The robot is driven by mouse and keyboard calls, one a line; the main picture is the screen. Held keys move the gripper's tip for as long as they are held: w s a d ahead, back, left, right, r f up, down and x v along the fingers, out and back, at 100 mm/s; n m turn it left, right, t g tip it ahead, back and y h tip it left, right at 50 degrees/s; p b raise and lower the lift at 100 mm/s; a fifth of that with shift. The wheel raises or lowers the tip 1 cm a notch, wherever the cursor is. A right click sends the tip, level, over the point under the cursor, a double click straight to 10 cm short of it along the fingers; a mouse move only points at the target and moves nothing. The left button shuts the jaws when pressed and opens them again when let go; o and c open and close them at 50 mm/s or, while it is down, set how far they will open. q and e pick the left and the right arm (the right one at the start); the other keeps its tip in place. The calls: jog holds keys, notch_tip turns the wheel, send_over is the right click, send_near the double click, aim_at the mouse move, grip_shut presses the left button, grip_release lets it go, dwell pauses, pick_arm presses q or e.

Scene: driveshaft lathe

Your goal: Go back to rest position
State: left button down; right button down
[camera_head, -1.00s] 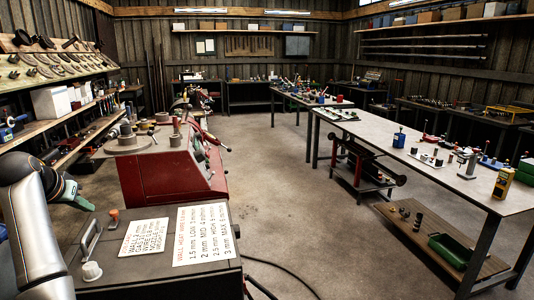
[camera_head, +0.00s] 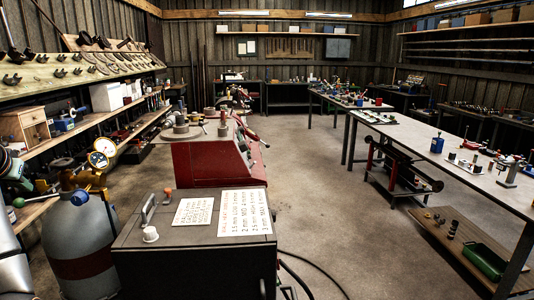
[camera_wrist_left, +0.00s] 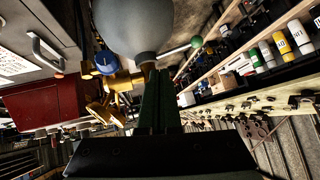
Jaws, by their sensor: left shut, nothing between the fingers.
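My left gripper (camera_head: 14,184) shows only in part at the left edge of the head view, beside the grey gas cylinder. In the left wrist view its green-padded fingers (camera_wrist_left: 158,102) are shut together with nothing between them. The grey cylinder (camera_wrist_left: 130,28) shows beyond the fingertips there; I cannot tell how wide the gap is. My left arm (camera_head: 12,262) hangs at the lower left corner of the head view. My right gripper is in neither view.
The gas cylinder (camera_head: 80,235) with a gauge (camera_head: 97,160) stands close to my left arm. A dark welder box (camera_head: 185,262) and a red machine (camera_head: 208,163) are to its right. Shelves (camera_head: 88,125) line the left wall. The concrete floor (camera_head: 325,210) is clear in the middle.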

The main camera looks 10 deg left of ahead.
pick_arm(q)
jog(key=w+d+f+m+t+y, duration=0.1)
jog(key=w+d+f+m, duration=0.15)
jog(key=f, duration=0.75)
jog(key=w+d+f+m+y, duration=0.1)
jog(key=w+d+f+m, duration=0.2)
jog(key=f, duration=0.6)
jog(key=s+d+f+m+t+h, duration=0.1)
jog(key=s+d+f+m+h, duration=0.35)
jog(key=d+f, duration=1.05)
jog(key=s+d+f+m+g+h, duration=0.1)
jog(key=s+d+f+h, duration=0.2)
jog(key=s+d+f, duration=0.55)
jog(key=s+d+f+m+h, duration=0.15)
jog(key=s+d+f, duration=0.35)
jog(key=s+d, duration=0.7)
jog(key=d+n+t+h, duration=0.1)
jog(key=d+n, duration=0.4)
jog(key=d, duration=0.3)
jog(key=shift+s, duration=0.45)
jog(key=shift+n, duration=0.25)
